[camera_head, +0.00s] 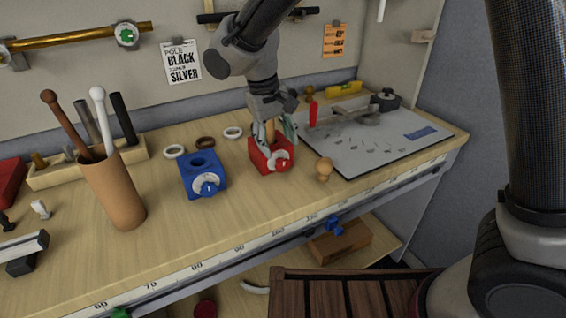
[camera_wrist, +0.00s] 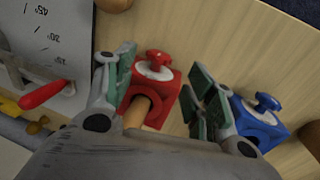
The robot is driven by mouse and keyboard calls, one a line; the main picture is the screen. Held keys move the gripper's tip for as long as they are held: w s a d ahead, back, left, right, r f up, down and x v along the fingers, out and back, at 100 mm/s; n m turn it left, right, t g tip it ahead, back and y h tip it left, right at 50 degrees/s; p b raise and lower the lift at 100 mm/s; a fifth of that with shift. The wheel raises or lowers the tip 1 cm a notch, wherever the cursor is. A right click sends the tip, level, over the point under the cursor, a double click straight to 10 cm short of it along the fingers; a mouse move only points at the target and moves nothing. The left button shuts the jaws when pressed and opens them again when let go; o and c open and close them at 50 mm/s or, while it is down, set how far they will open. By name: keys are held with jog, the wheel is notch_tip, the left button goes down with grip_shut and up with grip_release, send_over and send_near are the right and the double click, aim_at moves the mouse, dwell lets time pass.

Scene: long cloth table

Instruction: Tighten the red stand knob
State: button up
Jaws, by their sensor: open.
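My gripper (camera_head: 272,137) is above the red stand, pointing down. In the wrist view its open fingers (camera_wrist: 164,82) lie on either side of the stand and peg. The fingers appear apart from the knob. Whether they touch the stand or peg, I cannot tell.
A blue stand (camera_head: 203,172) with a blue knob stands close on the left. A small wooden knob-like piece (camera_head: 324,168) is close on the right, before a grey board (camera_head: 375,145) with a red-handled tool (camera_head: 313,113). Rings (camera_head: 205,143) lie behind. A brown cup (camera_head: 112,190) holds sticks.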

aim_at(282, 161)
jog(key=shift+f, duration=0.45)
jog(key=f, duration=0.2)
jog(key=d+f, duration=0.1)
jog(key=f, duration=0.4)
jog(key=shift+w+d, duration=0.15)
jog(key=shift+w, duration=0.25)
jog(key=c, duration=1)
